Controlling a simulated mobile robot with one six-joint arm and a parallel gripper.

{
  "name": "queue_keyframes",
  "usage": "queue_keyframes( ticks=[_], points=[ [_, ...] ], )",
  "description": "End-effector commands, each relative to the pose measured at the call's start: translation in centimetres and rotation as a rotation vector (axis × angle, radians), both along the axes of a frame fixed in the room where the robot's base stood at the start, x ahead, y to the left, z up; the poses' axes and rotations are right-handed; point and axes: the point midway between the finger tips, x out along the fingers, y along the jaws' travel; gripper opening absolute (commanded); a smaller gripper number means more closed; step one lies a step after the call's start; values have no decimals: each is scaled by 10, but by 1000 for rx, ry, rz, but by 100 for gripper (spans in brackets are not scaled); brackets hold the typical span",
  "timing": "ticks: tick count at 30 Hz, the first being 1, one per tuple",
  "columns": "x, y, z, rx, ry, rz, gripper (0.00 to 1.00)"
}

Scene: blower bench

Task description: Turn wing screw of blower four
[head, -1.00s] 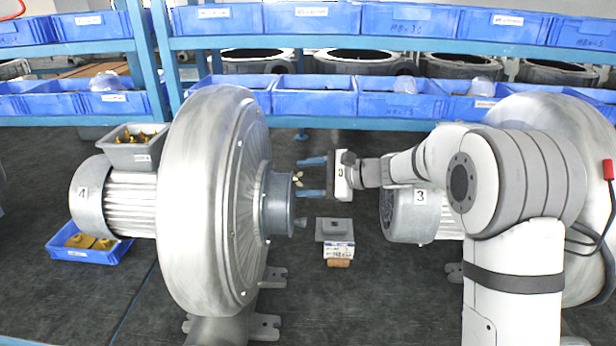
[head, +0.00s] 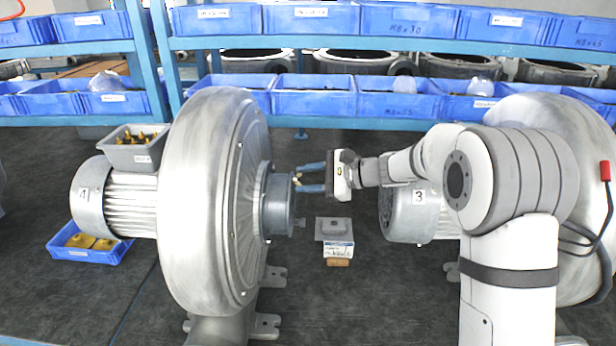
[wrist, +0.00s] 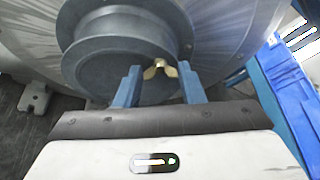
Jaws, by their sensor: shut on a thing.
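Blower four (head: 215,200) is a large silver blower with a motor marked 4 (head: 90,195) on its left. A grey round hub (head: 280,205) sticks out of its right side; the hub (wrist: 125,50) fills the upper middle of the wrist view. The brass wing screw (wrist: 160,69) sits at the hub's face, and shows small in the head view (head: 297,181). My gripper (head: 298,177) reaches in from the right with its two blue fingers. In the wrist view my gripper (wrist: 163,80) is shut on the wing screw, a finger at each side of it.
Blower three (head: 425,205) stands at the right behind my arm. A small grey block (head: 334,226) and a labelled box lie on the dark bench between the blowers. Blue bins (head: 315,98) line the shelf behind. A grey tray (head: 135,153) sits on motor four.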

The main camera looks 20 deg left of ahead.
Motion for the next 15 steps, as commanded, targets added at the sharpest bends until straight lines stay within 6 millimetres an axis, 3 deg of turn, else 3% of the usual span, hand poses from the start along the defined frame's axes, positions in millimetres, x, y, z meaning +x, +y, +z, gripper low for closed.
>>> queue_keyframes(
  ticks=[7,15],
  points=[
    [2,1,6,-48,197,1,13],
    [2,1,3,-62,259,0,13]
  ],
)
